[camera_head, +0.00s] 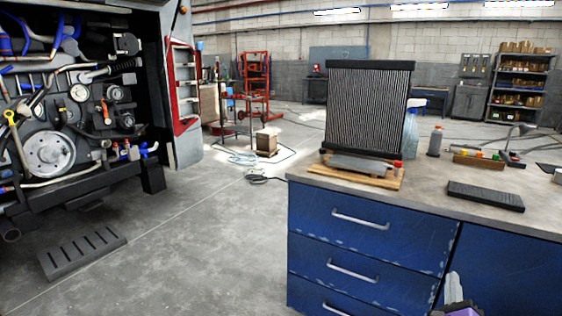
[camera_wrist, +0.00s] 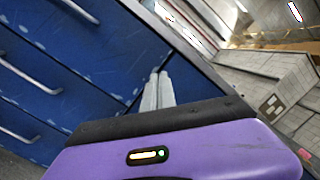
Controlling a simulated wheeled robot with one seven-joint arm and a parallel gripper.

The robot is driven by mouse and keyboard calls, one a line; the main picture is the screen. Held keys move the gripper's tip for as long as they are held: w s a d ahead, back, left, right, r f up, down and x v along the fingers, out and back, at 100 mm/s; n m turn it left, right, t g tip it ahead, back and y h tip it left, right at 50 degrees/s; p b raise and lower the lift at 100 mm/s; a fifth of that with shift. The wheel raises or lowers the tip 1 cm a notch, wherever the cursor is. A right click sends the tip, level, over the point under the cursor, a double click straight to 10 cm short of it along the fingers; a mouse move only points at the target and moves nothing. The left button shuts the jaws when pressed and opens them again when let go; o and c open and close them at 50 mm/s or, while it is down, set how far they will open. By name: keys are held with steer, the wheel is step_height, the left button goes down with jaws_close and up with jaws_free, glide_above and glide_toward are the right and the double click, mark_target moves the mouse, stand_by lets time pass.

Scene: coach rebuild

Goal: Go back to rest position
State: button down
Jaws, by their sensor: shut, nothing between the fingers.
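My gripper (camera_head: 454,290) shows at the bottom right of the head view, in front of the blue workbench (camera_head: 350,245). Its grey fingers are together, with nothing between them. In the wrist view the closed fingers (camera_wrist: 158,92) point toward the blue drawer fronts (camera_wrist: 60,70) and the bench edge. The gripper appears apart from the bench, but the exact gap cannot be told. Most of my arm is out of view.
On the benchtop stand a black-framed radiator (camera_head: 367,105) on a wooden board (camera_head: 345,178), a spray bottle (camera_head: 410,135), a grey bottle (camera_head: 435,141) and a black slab (camera_head: 485,196). An open engine bay (camera_head: 60,130) is at left. The floor (camera_head: 215,240) between is mostly clear.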

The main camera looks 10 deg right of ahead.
steer(key=s+a+r+n+y+p, duration=0.3)
steer(key=s+a+n, duration=0.6)
steer(key=s, duration=0.6)
steer(key=s+a+r+n+g+y+p, duration=0.1)
steer(key=s+a+r+n+y+p, duration=0.2)
steer(key=s+a+n, duration=0.7)
steer(key=s+a+r+n+y+p, duration=0.4)
steer(key=s+a+n, duration=0.5)
steer(key=s, duration=1.1)
steer(key=n, duration=0.4)
steer(key=shift+s+a+g+y, duration=0.3)
steer(key=shift+s+g+y, duration=0.05)
steer(key=shift+g+y, duration=0.05)
